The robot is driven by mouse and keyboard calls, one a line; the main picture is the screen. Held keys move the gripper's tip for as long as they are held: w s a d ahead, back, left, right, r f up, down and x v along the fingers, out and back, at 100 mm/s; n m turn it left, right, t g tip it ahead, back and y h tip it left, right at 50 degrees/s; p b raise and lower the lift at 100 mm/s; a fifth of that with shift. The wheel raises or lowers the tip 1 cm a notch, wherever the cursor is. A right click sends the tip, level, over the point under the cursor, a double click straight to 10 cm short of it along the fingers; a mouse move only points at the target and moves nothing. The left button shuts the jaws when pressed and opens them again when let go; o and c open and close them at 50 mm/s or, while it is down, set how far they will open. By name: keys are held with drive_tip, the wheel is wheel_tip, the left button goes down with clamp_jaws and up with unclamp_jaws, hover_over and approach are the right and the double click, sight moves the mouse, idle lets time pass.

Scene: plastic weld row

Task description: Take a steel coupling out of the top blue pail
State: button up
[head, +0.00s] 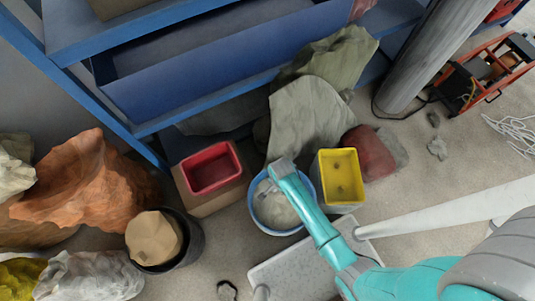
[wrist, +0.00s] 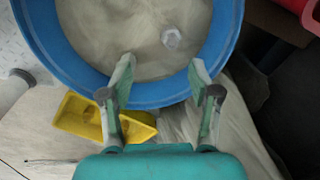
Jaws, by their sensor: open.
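The blue pail (head: 252,212) stands on the floor in the middle of the head view, with a pale, sandy-looking inside. In the wrist view the pail (wrist: 38,42) fills the upper part. One small pale, shiny piece (wrist: 172,38), which looks like the coupling, lies inside it, right of the middle. My gripper (wrist: 160,80) is open and empty, its two fingers apart over the pail's near rim. The piece is beyond the fingertips, not between them. In the head view my arm covers part of the pail.
A yellow bin (head: 341,192) stands close right of the pail, and a red bin (head: 238,158) sits on a box to its left. A dark bucket (head: 196,238) is farther left. Blue shelving (head: 190,97) and grey draped sacks (head: 308,115) stand behind.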

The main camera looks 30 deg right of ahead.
sight(274, 188)
drive_tip(key=shift+w+a, duration=0.1)
drive_tip(key=shift+w, duration=0.65)
drive_tip(key=shift+f, duration=0.4)
wheel_tip(274, 188, down, 5)
drive_tip(key=shift+r, duration=0.2)
drive_tip(key=shift+w+f, duration=0.2)
drive_tip(key=shift+f, duration=0.7)
drive_tip(key=shift+w+f, duration=0.2)
drive_tip(key=shift+f, duration=1.6)
clamp_jaws()
